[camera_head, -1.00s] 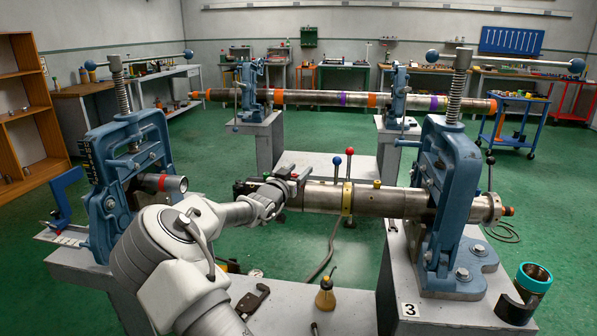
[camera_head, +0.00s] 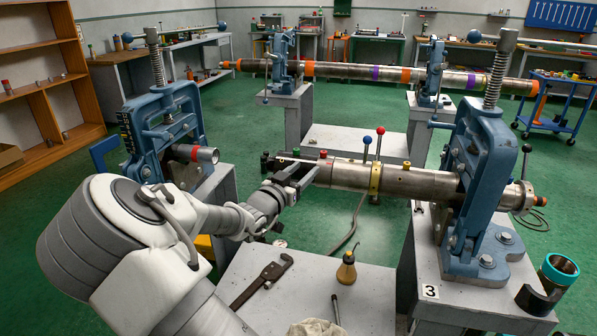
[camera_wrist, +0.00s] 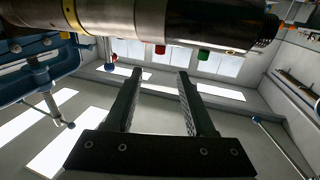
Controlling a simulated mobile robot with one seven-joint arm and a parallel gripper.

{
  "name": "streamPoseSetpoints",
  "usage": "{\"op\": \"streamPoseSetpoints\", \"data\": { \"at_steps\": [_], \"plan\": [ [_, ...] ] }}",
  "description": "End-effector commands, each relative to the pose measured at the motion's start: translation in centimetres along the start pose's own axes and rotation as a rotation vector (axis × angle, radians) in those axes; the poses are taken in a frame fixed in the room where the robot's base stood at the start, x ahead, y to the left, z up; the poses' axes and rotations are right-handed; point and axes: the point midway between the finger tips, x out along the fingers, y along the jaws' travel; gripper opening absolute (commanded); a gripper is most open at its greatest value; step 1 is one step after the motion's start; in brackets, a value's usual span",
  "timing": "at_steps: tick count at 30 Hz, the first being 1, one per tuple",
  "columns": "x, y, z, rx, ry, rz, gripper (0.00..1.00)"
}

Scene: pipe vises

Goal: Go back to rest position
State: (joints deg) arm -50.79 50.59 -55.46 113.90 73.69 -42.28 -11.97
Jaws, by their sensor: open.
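My gripper (camera_head: 300,178) is at the left end of the near pipe assembly (camera_head: 410,182) in the head view, just in front of and below it. In the wrist view my gripper (camera_wrist: 157,75) shows two parallel fingers spread apart with nothing between them. The steel pipe (camera_wrist: 120,15) with its yellow band crosses the top of that view, beyond the fingertips. Whether a finger touches the pipe I cannot tell. The right blue vise (camera_head: 487,170) holds the pipe's right part. The left blue vise (camera_head: 165,125) stands behind my arm, with a short red-banded pipe piece (camera_head: 203,154) in it.
A wrench (camera_head: 264,282), an oil can (camera_head: 346,272) and a cloth (camera_head: 316,328) lie on the near bench top. A teal-rimmed cup (camera_head: 557,270) stands at the right pedestal. Green floor is open behind.

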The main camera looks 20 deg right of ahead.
Motion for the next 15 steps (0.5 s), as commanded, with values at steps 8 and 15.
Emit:
{"op": "streamPoseSetpoints", "data": {
  "at_steps": [8, 15],
  "plan": [
    [-2.1, 0.0, 0.0, 0.0, -0.001, 0.0, 0.55],
    [-2.1, 0.0, 0.0, 0.0, -0.001, 0.0, 0.55]
  ]
}}
